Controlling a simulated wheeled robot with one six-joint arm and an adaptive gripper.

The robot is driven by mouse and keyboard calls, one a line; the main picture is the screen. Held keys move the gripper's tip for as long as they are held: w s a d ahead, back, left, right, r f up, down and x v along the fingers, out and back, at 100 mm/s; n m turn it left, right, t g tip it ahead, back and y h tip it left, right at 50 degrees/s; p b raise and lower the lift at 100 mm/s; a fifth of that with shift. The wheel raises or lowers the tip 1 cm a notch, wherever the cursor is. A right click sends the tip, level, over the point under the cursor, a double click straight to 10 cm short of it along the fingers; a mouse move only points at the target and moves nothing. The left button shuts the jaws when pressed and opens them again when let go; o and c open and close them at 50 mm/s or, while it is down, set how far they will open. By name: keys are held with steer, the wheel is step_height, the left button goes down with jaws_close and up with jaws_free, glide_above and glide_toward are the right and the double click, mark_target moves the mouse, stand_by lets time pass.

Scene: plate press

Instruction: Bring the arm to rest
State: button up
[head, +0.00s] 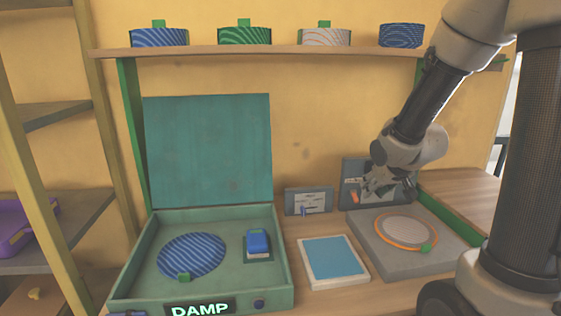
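My gripper (372,188) hangs in front of a grey upright panel at the right of the workbench. It is above the back of a grey slab (385,262) that bears a pale disc (404,231) with an orange ring and a green tab. The fingers are small and dark against the panel, so I cannot tell whether they are open or shut. No held object can be made out. The arm comes down from the upper right.
A teal box (281,270) marked DAMP has its lid (208,150) raised; a blue striped disc (190,256) and a blue block (258,244) lie inside. A blue pad (335,258) sits between box and slab. A wall shelf (280,50) above carries several striped discs.

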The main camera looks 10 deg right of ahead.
steer(key=s+f, duration=0.1)
steer(key=s+f+g, duration=0.1)
steer(key=s+g, duration=0.1)
steer(key=s, duration=0.1)
steer(key=shift+s+d+f, duration=0.1)
steer(key=shift+d+f, duration=0.3)
steer(key=s+a+r+g, duration=0.1)
steer(key=s+r, duration=0.6)
steer(key=s, duration=0.3)
steer(key=s+a+r+g, duration=0.1)
steer(key=s+r, duration=0.5)
steer(key=s, duration=0.4)
steer(key=shift+r, duration=0.4)
steer(key=shift+s, duration=0.1)
